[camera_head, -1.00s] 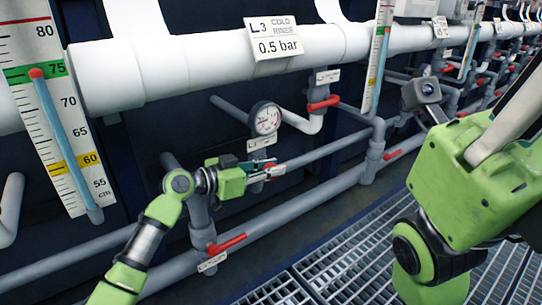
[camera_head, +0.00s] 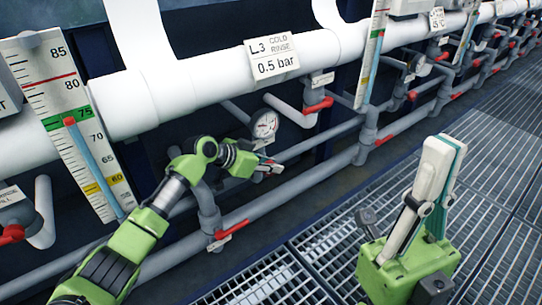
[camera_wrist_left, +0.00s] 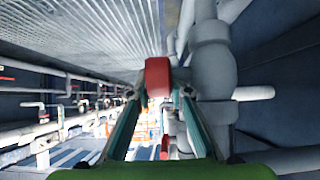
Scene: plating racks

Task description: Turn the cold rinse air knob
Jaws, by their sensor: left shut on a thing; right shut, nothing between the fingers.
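A red knob (camera_wrist_left: 158,77) sits between the fingertips of my left gripper (camera_wrist_left: 155,92) in the left wrist view; the fingers are shut on it. In the head view my left gripper (camera_head: 270,166) is at the pipework just below a round gauge (camera_head: 264,124), and the knob is mostly hidden by the fingers. A white sign (camera_head: 271,57) reading "L3 COLD RINSE 0.5 bar" hangs on the white pipe above. My right gripper (camera_head: 447,146) is shut and empty, pointing up over the grating, away from the pipes.
Other red valve handles sit on the pipes, one below my left gripper (camera_head: 232,229) and one right of the gauge (camera_head: 318,105). A level scale (camera_head: 75,120) stands at left. Grey pipes run along the dark wall. The floor grating (camera_head: 330,250) is free.

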